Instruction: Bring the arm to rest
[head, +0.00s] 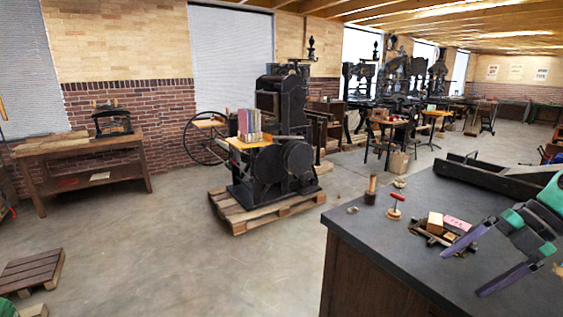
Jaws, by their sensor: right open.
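My right gripper (464,272) reaches in from the right over the dark counter (400,265). Its two purple fingers are spread apart, with nothing between them. The fingertips point left and down over the counter top. A small wooden block (435,222) and a pink-topped block (457,223) lie just behind the upper finger, among small dark pieces; whether the finger touches them I cannot tell. My left gripper does not show.
On the counter stand a red-handled tool (395,206), a wooden-handled tool (371,190) and a long dark tray (485,178) at the back. A black press (275,150) stands on a pallet (238,220). The floor between the pallet and the counter is clear.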

